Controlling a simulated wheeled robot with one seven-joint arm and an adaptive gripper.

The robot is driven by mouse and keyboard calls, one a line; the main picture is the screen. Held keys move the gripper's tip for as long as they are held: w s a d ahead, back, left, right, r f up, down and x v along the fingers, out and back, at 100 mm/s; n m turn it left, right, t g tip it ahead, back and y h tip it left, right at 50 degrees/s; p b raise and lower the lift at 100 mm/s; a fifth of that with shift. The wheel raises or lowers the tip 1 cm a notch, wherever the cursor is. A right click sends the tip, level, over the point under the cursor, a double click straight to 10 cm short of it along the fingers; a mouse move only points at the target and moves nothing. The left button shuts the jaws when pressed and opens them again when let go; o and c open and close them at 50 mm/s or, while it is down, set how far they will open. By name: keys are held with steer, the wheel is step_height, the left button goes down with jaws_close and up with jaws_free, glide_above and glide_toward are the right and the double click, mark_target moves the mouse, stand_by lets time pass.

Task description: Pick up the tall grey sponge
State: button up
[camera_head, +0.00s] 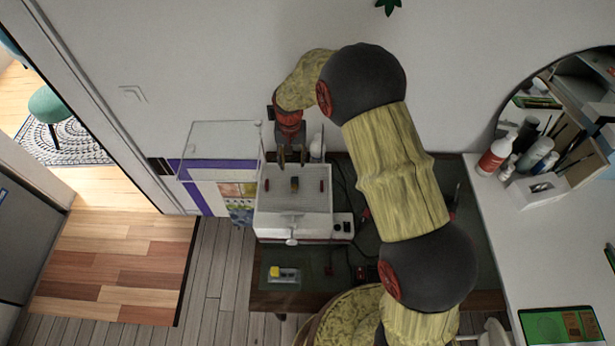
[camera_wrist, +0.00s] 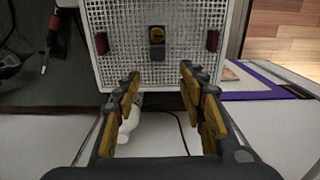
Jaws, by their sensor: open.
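A small block, part grey and part orange-brown, stands on the white mesh-topped box and may be the grey sponge (camera_wrist: 157,50); it also shows in the head view (camera_head: 295,184). I cannot tell its height from above. My gripper (camera_wrist: 160,74) is open and empty, its two yellow fingers spread. In the head view my gripper (camera_head: 292,156) is at the wall-side edge of the box, apart from the block. The block lies beyond the fingertips and between their lines in the wrist view.
The white box (camera_head: 265,211) has two small red pieces, left (camera_head: 267,185) and right (camera_head: 322,185) of the block. It stands on a dark table (camera_head: 262,292). A white bottle (camera_head: 317,148) is close to my gripper. A clear-topped stand (camera_head: 222,150) is to the left.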

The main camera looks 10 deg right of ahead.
mark_target(293, 177)
steer(key=shift+s+a+f, duration=0.15)
steer(key=shift+s+f, duration=0.15)
steer(key=shift+f, duration=0.05)
steer(key=shift+a+f, duration=0.1)
steer(key=shift+f, duration=1.1)
steer(key=f, duration=0.5)
steer(key=shift+s+d, duration=0.1)
steer(key=shift+d, duration=0.2)
steer(key=shift+c, duration=1.2)
steer(key=c, duration=0.6)
